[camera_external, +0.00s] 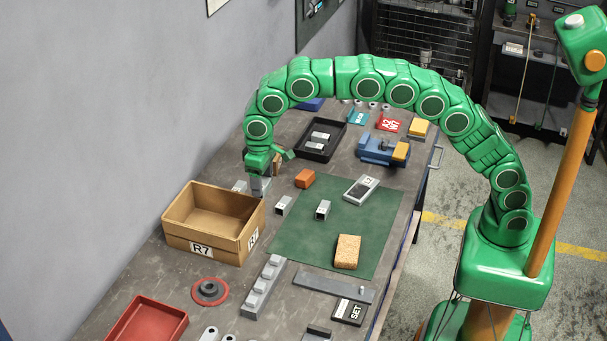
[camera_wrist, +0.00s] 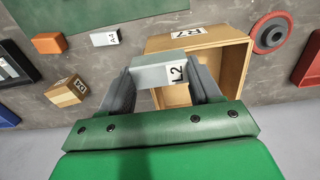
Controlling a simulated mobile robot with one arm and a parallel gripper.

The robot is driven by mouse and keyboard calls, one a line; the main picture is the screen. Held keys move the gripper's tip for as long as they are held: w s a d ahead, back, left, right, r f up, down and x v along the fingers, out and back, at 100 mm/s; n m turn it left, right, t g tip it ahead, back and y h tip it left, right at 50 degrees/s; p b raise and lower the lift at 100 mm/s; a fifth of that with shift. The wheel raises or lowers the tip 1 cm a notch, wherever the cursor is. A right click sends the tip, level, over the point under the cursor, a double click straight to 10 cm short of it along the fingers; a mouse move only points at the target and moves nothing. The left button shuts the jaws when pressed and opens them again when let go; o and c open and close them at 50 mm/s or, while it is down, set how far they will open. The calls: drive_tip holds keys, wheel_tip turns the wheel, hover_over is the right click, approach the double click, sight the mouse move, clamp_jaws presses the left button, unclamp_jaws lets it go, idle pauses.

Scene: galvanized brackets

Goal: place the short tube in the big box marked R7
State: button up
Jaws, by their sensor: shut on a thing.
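My gripper (camera_wrist: 160,74) is shut on a light grey tube (camera_wrist: 152,70) marked L2, held crosswise between the fingers. In the external view my gripper (camera_external: 258,182) is just beyond the back right corner of the big box, and the held tube is mostly hidden. The big cardboard box (camera_external: 200,246) marked R7 stands open on the bench's left side; the part of its inside that shows is empty. In the wrist view the box (camera_wrist: 225,58) is beyond the held tube. Two other short grey tubes (camera_external: 283,205) (camera_external: 323,210) lie at the green mat.
The green mat (camera_external: 300,245) also bears an orange block (camera_external: 305,178), a grey piece (camera_external: 361,189) and a cork block (camera_external: 347,252). A small carton (camera_wrist: 67,91) lies near my gripper. A red ring part (camera_external: 210,291) and red tray (camera_external: 147,322) are in front of the box.

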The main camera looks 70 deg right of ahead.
hover_over(224, 227)
drive_tip(key=s+a, duration=0.3)
drive_tip(key=s, duration=0.1)
wheel_tip(224, 227, down, 4)
drive_tip(key=shift+w+a+f, duration=0.5)
drive_tip(key=shift+w+f, duration=0.3)
drive_tip(key=shift+f, duration=5)
drive_tip(key=shift+f, duration=0.1)
drive_tip(key=o, duration=1.2)
drive_tip(key=shift+c, duration=0.2)
